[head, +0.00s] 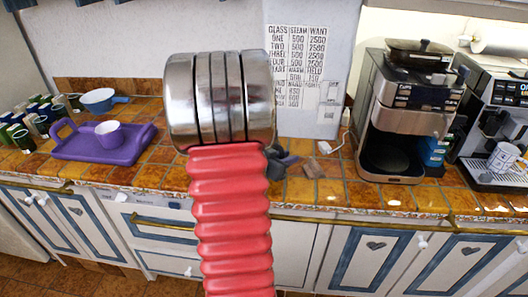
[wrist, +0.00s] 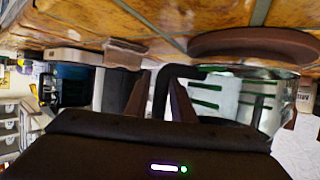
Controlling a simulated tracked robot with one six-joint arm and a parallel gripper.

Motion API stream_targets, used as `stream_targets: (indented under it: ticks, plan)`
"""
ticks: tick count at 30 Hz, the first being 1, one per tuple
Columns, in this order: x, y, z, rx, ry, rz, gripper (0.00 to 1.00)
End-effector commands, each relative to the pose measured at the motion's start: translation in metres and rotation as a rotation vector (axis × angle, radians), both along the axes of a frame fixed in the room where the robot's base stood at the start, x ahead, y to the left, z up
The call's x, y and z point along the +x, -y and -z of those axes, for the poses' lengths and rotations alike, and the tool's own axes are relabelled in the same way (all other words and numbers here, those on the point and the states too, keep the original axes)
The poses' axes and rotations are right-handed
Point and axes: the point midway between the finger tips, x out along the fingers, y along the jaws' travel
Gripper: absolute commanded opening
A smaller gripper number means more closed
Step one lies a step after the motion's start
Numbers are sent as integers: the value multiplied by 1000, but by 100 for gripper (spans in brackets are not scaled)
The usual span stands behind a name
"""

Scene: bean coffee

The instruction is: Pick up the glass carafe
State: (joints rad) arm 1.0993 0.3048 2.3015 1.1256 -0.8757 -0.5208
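The glass carafe (wrist: 240,98) is close in the right half of the wrist view, where the counter shows at the top. It has clear walls, a round brown part at its counter end and a black handle (wrist: 161,92). My gripper (wrist: 160,80) has one dark finger on each side of the handle. Narrow gaps show between the fingers and the handle, so it looks open around it. In the head view my red and metal arm hides the carafe, and only a dark bit of my gripper (head: 279,162) shows beside it.
A coffee maker (head: 405,110) and an espresso machine (head: 497,115) stand at right. A small brown block (head: 313,168) lies near my gripper.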

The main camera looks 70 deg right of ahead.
Motion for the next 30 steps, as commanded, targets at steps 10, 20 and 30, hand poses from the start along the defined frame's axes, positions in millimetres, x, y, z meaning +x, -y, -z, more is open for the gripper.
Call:
stream_targets:
  ticks: [10, 20, 30]
  plan:
    - [-2, 5, 2, 1, 1, -1, 22]
    - [-2, 5, 2, 0, 0, -1, 20]
    - [-1, 5, 2, 0, 0, -1, 0]
